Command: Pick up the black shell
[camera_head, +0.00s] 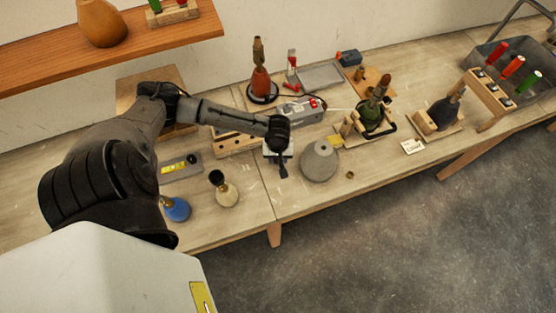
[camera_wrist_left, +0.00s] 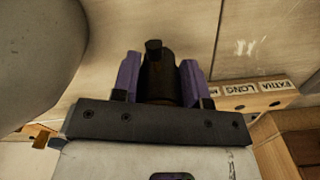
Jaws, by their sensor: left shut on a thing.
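My left gripper (camera_head: 279,155) hangs above the front middle of the workbench, pointing down. In the left wrist view its two purple fingers (camera_wrist_left: 160,72) are shut on the black shell (camera_wrist_left: 154,58), a small dark cylinder with a narrower tip. The shell also shows in the head view (camera_head: 283,172), below the gripper and left of the grey cone-shaped lamp part. Its rear end is hidden between the fingers. I cannot tell if the shell touches the bench. My right gripper is not in view.
The grey cone (camera_head: 320,163) stands close to the right of the gripper. A wooden block with labels (camera_wrist_left: 258,96) lies behind. A cream bottle-shaped lamp (camera_head: 226,194) and a blue one (camera_head: 178,209) stand to the left. The green lamp (camera_head: 371,116) is further right.

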